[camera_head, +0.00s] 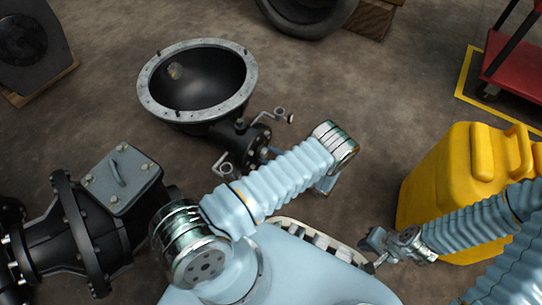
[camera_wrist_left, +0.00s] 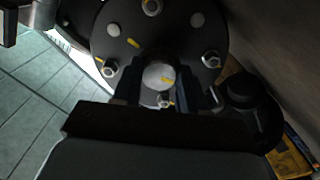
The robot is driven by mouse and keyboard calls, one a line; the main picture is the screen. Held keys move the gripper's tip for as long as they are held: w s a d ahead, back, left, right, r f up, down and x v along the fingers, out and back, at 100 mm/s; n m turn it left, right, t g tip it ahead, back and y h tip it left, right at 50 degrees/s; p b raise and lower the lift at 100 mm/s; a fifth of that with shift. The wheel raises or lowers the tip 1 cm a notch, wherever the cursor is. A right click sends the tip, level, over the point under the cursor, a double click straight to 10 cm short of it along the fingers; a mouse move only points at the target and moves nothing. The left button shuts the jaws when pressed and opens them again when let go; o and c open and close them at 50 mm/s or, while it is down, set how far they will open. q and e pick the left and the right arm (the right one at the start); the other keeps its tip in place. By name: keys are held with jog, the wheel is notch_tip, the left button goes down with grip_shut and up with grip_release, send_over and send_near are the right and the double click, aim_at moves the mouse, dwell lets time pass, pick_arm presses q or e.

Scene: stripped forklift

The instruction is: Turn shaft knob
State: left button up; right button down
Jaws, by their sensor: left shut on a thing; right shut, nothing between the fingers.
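In the left wrist view, the shaft knob (camera_wrist_left: 158,76) is a pale round end with a yellow mark. It sits in front of a dark round flange (camera_wrist_left: 180,35) with several bolts and another yellow mark. My left gripper (camera_wrist_left: 160,92) is shut on the knob, one dark finger on each side. In the head view, the black shaft housing (camera_head: 238,134) joins a bowl-shaped casing (camera_head: 250,82); my left arm largely hides the grip there. My right gripper (camera_head: 372,252) is shut and empty, near the yellow jerrycan, apart from the casing.
A yellow jerrycan (camera_head: 453,165) stands at right, behind my right arm. Small levers (camera_head: 281,112) stick out beside the shaft housing. A black flanged unit (camera_head: 85,225) stands at left. A red cart (camera_head: 518,70) is at upper right. Open brown floor (camera_head: 350,85) lies between.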

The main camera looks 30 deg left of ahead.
pick_arm(q)
jog(key=o, duration=1.1)
jog(key=shift+c, duration=0.2)
jog(key=shift+d, duration=0.1)
jog(key=d, duration=0.9)
jog(key=s+d, duration=0.1)
jog(key=d, duration=0.3)
jog(key=shift+d, duration=0.35)
